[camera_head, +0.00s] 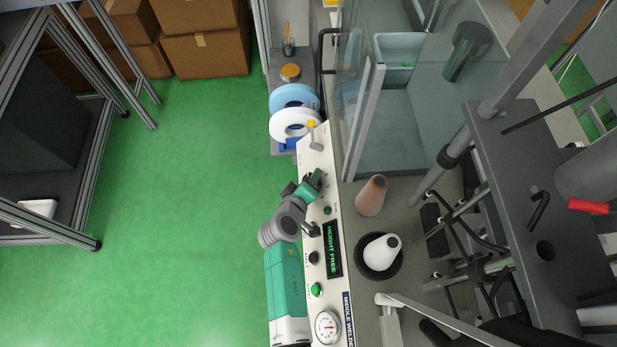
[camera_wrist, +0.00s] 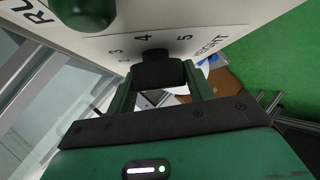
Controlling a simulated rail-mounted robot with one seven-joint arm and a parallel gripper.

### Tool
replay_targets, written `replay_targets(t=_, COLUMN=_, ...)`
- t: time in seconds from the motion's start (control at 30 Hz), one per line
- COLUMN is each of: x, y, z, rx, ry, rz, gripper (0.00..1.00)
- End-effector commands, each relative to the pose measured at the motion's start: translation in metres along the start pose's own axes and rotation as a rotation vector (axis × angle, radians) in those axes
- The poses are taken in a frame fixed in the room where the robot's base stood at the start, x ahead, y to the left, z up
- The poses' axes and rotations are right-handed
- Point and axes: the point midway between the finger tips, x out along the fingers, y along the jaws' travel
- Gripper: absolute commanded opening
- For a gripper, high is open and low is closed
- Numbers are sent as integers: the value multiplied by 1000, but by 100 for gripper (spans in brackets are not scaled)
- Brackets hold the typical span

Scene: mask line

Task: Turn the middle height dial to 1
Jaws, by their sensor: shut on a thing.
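The height dial (camera_wrist: 155,70) is a black knob on the white panel in the wrist view. The numbers 2, 3, 4 and 5 are printed in an arc around it, with the word HEIGHT beside the 5. My gripper (camera_wrist: 160,82) has one green finger on each side of the dial and is shut on it. The dial's pointer mark cannot be made out. In the head view my gripper (camera_head: 308,187) is at the white control panel (camera_head: 322,159) and hides most of the dial. The panel's display (camera_head: 332,249) reads HEIGHT FREE.
A green button (camera_wrist: 87,12) sits close to the dial in the wrist view. The panel also carries black knobs (camera_head: 314,257), a lit green button (camera_head: 316,289) and a round gauge (camera_head: 327,327). White and blue rolls (camera_head: 294,124) stand beyond. Open green floor lies left.

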Motion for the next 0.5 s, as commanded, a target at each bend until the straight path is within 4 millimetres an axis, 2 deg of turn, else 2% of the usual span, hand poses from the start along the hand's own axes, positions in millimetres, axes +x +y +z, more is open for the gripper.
replay_targets(t=0.37, x=0, y=1, z=-1, rx=-3, ry=1, rz=0, gripper=29)
replay_targets(t=0.4, x=0, y=1, z=-1, rx=-3, ry=1, rz=0, gripper=58)
replay_targets(t=0.5, x=0, y=1, z=-1, rx=-2, ry=1, rz=-1, gripper=73)
